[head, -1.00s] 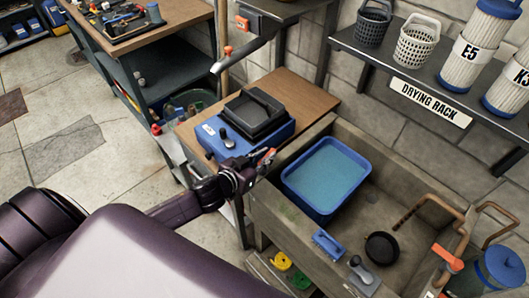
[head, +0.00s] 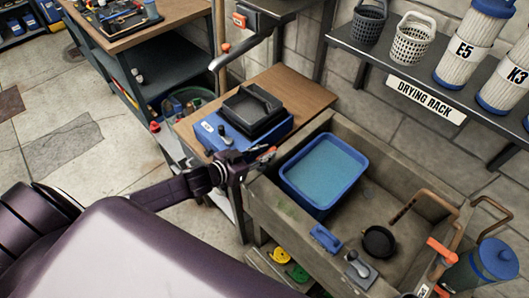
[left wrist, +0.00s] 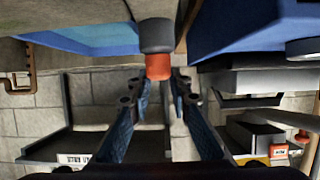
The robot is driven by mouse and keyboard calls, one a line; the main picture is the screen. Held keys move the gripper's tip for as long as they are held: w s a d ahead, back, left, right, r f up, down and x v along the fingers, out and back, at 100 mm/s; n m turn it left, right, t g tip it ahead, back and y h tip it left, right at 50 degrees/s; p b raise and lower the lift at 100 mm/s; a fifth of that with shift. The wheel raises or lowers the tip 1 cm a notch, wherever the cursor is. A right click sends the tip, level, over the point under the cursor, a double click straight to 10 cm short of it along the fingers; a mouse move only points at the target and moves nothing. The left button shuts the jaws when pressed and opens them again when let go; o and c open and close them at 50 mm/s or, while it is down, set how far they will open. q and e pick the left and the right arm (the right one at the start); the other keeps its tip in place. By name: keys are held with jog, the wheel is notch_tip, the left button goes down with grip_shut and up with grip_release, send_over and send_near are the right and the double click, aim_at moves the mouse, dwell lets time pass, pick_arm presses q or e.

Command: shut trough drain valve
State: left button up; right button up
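The grey trough (head: 405,180) stands at the right in the head view, with a blue tub (head: 323,172) of water in it. An orange lever (head: 443,250) sits at the trough's right end by a copper pipe. I cannot tell for sure which part is the drain valve. My left gripper (head: 250,160) is at the trough's left end, beside an orange piece (head: 266,154). In the left wrist view my left gripper (left wrist: 160,85) is open, its fingers apart. An orange end on a grey cylinder (left wrist: 158,62) shows between and beyond the fingertips; contact is unclear. My right gripper is out of view.
A wooden bench (head: 300,90) with a blue and black device (head: 245,118) stands left of the trough. A black pan-like item (head: 379,241) lies in the trough. A grey lever (head: 358,262) is at its front. A drying rack (head: 440,85) hangs behind.

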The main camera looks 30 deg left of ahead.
pick_arm(q)
jog(key=shift+o, duration=1.2)
jog(key=shift+s, duration=0.1)
jog(key=v, duration=1.1)
jog(key=shift+s+a+r, duration=0.2)
jog(key=shift+s+r, duration=0.05)
jog(key=shift+s, duration=0.05)
jog(key=s+a+f+n+g+y, duration=0.1)
jog(key=s+a+f+y, duration=0.15)
jog(key=f, duration=0.65)
jog(key=s+a+f+n+g+y+b, duration=0.15)
jog(key=s+a+f, duration=0.25)
jog(key=f, duration=0.6)
jog(key=s+a+f+g+y, duration=0.1)
jog(key=s+a+f+g, duration=0.2)
jog(key=f, duration=0.6)
jog(key=s+d+f+g, duration=0.2)
jog(key=s+d+f, duration=0.2)
jog(key=s+f, duration=0.75)
jog(key=s+d+f+g, duration=0.2)
jog(key=s+d+f, duration=0.2)
jog(key=s, duration=0.3)
jog(key=s+d+f+g, duration=0.2)
jog(key=s+d+f, duration=0.3)
jog(key=s+d, duration=0.2)
jog(key=shift+s+d+m+b, duration=0.2)
jog(key=shift+s+m+b, duration=0.2)
jog(key=shift+s, duration=0.25)
